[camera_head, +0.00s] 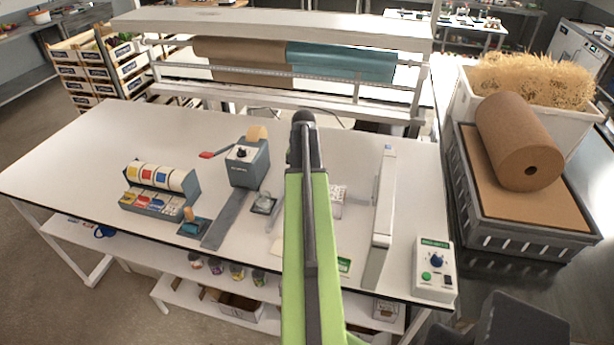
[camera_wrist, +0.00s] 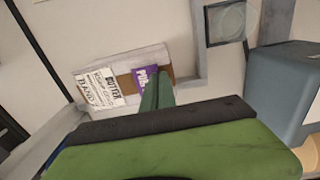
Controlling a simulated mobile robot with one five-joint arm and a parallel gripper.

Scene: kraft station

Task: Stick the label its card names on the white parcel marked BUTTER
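The white parcel (camera_wrist: 125,62) lies flat on the bench in the wrist view, with a brown band across it. A printed white card (camera_wrist: 100,88) on it reads BUTTER, with BAND in the lower line. A purple label (camera_wrist: 145,76) with white letters is at the band beside the card; I cannot tell whether it is stuck down or held. In the head view, part of the parcel (camera_head: 338,196) shows right of my arm. My gripper (camera_wrist: 158,90) shows as green fingers over the parcel's edge, tips by the purple label. Whether they are shut is unclear. My arm hides the gripper in the head view.
A label dispenser (camera_head: 158,190) with coloured rolls stands on the left of the bench (camera_head: 75,165). A grey-blue machine (camera_head: 248,162) stands left of my arm, also at the right in the wrist view. A long sealer (camera_head: 384,205) and control box (camera_head: 434,272) stand right.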

